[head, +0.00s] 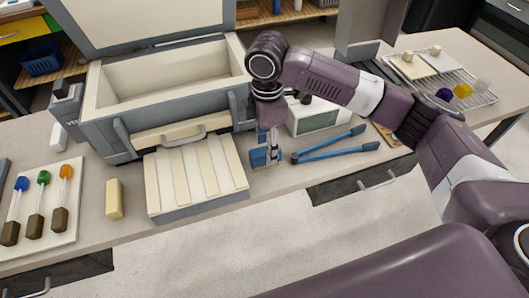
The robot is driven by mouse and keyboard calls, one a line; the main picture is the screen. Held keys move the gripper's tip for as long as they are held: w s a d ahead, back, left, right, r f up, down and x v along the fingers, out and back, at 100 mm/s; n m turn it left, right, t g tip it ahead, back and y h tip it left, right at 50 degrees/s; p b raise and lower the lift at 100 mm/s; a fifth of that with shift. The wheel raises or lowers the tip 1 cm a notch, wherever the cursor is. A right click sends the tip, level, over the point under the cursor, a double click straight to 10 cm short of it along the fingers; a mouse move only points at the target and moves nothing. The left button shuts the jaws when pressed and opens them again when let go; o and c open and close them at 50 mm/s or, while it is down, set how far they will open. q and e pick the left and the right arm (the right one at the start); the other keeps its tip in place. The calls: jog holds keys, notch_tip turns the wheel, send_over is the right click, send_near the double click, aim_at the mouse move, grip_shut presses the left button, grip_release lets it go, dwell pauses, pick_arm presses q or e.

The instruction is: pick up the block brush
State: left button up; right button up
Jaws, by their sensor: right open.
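The block brush (261,158), a small blue block with a pale lower edge, sits on the bench near its front edge, between the ribbed cream slab and the blue-handled tool. My right gripper (272,148) points down at the brush from above, with its fingers open. The fingers partly cover the brush, and I cannot tell whether they touch it. My left gripper is not in view.
A grey kiln-like box (165,85) with a raised lid stands behind a ribbed cream slab (195,178). Long blue-handled pincers (335,145) lie close on the right. A cream block (114,198) and a tray (72,215) of colour-tipped rods are left. A wire rack (470,85) stands right.

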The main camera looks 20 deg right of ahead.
aim_at(265, 150)
notch_tip(265, 150, down, 4)
jog(key=shift+a+r+p, duration=0.1)
jog(key=shift+p, duration=0.3)
jog(key=shift+w+f, duration=0.15)
jog(key=shift+f, duration=0.35)
jog(key=c, duration=0.5)
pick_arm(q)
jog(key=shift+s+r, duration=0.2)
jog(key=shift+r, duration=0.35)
pick_arm(e)
grip_shut()
